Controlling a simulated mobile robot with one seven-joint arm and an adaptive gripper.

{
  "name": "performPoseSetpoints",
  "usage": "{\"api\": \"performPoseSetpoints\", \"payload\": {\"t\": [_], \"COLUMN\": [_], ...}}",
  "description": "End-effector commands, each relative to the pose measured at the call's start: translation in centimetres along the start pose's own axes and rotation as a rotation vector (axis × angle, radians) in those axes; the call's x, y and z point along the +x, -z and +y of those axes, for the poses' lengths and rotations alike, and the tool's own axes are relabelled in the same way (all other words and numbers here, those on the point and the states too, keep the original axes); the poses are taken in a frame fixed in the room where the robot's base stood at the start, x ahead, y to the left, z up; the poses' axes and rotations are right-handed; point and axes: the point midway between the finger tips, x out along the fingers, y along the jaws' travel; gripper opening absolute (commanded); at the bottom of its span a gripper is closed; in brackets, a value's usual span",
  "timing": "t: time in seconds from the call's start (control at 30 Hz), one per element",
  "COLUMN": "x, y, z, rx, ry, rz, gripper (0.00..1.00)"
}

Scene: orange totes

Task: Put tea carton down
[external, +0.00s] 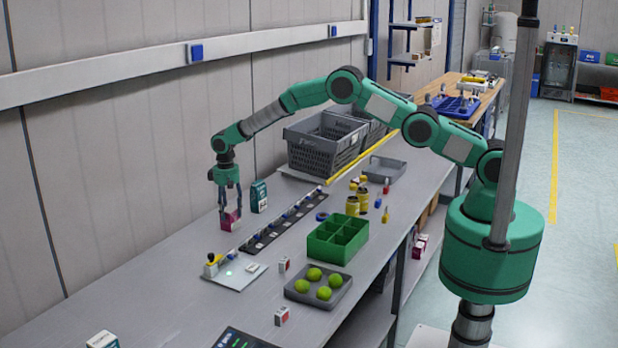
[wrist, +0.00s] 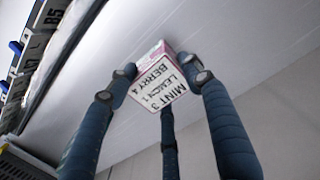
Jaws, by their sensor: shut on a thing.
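The tea carton is a small pink box (external: 232,223) with a white printed face. My gripper (external: 228,212) points down over the left part of the grey bench and is shut on the carton. In the wrist view its dark blue fingers (wrist: 165,84) close around the carton from several sides. The carton is at or just above the bench top; I cannot tell whether it touches. Its underside is hidden.
A dark green carton (external: 259,196) stands just right of my gripper. A dark strip (external: 283,222), green divided box (external: 338,239) and grey tray with green balls (external: 318,290) lie further right. Grey crates (external: 325,145) stand behind. The bench at front left is mostly clear.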

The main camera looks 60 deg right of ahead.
Motion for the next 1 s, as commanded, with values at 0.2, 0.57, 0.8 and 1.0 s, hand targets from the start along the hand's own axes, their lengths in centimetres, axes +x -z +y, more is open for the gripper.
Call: {"api": "performPoseSetpoints", "payload": {"t": [0.2, 0.57, 0.8, 1.0], "x": [0.28, 0.67, 0.64, 0.41], "y": [0.12, 0.04, 0.04, 0.06], "z": [-0.02, -0.01, -0.01, -0.01], "rx": [0.000, 0.000, 0.000, 0.000], "ry": [0.001, 0.000, 0.000, 0.000], "rz": [0.004, 0.001, 0.001, 0.002], "gripper": [0.17, 0.62, 0.69, 0.69]}}
